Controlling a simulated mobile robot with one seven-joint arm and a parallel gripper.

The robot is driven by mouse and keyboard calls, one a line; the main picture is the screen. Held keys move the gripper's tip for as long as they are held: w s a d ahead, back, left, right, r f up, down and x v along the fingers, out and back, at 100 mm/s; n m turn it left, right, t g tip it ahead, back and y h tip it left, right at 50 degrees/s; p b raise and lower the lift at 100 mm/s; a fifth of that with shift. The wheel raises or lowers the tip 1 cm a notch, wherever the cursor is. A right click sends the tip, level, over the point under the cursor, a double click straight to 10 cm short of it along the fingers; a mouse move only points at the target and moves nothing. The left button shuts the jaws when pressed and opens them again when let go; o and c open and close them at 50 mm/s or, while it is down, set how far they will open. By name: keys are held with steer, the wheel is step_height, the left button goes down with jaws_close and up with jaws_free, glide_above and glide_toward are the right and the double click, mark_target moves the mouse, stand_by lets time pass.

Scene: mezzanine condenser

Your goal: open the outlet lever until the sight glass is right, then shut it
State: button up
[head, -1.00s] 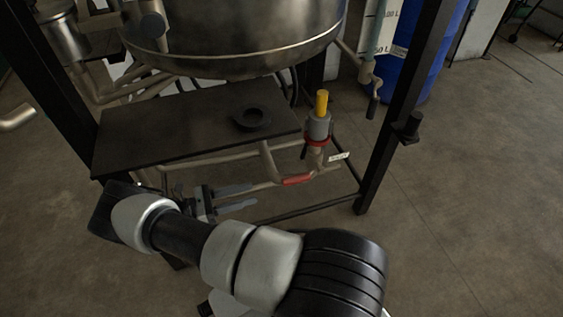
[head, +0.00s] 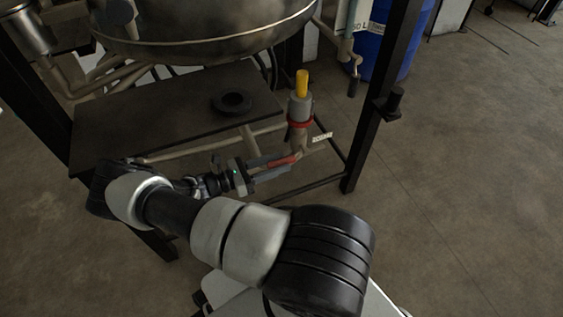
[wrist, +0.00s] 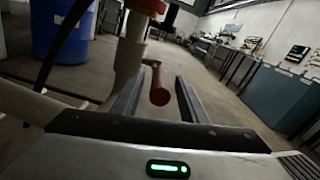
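The red outlet lever (head: 283,161) sits on pale piping below the dark shelf, under a grey fitting (head: 299,108) with a yellow top and a red ring. My gripper (head: 274,166) is open beside the lever's free end, its fingers pointing right. In the wrist view the lever's round red end (wrist: 159,86) shows between the open fingers (wrist: 157,98), with gaps on both sides. A white panel with a litre scale (head: 352,18) is cut by the top edge. I cannot tell for sure which part is the sight glass, and no level is readable.
A dark shelf (head: 170,125) with a black ring (head: 232,102) lies under the big metal vessel (head: 205,35). A black frame post (head: 378,110) stands right of the lever. A blue drum (head: 398,45) is behind it. The floor at the right is clear.

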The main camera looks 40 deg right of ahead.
steer(key=shift+x, duration=0.9)
steer(key=shift+c, duration=0.4)
jaws_close()
steer(key=shift+f, duration=0.1)
